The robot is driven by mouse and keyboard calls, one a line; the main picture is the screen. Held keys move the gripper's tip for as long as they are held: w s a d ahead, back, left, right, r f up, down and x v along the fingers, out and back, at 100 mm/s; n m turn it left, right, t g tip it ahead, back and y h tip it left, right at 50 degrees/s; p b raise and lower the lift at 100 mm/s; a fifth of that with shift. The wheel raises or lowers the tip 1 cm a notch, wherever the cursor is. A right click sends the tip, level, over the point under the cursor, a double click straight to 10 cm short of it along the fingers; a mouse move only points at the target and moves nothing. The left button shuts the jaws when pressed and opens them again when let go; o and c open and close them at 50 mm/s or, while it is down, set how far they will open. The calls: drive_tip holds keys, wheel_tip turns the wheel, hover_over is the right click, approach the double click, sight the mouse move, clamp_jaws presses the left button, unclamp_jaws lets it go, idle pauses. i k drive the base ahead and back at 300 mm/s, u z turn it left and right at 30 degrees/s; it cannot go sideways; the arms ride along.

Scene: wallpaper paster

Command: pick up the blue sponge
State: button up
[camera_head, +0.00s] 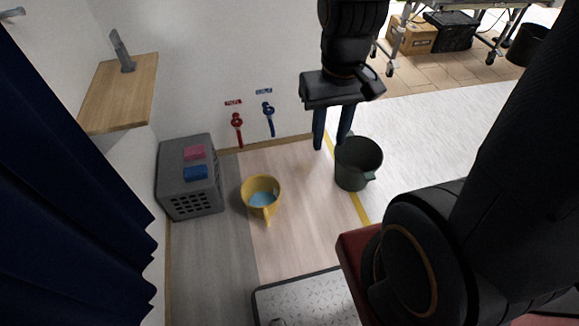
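The blue sponge (196,172) lies flat on top of a grey crate (191,205) at the left, against the wall. A pink sponge (194,153) lies just behind it on the same crate. My gripper (332,128) hangs at the upper middle, pointing down, with its two dark blue fingers apart and nothing visible between them. It is well to the right of the blue sponge and apart from it. The blue sponge is fully in view.
A yellow bucket (247,190) with blue contents stands right of the crate. A dark green bucket (351,178) stands near my gripper. A wooden shelf (115,92) juts from the left wall. A dark blue curtain (60,190) hangs at left. Floor between the buckets is clear.

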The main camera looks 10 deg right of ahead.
sight(197, 172)
drive_tip(key=k, duration=0.6)
drive_tip(key=u, duration=0.45)
drive_tip(key=i, duration=0.6)
drive_tip(key=u, duration=0.5)
drive_tip(key=i, duration=0.95)
drive_tip(key=z, duration=0.2)
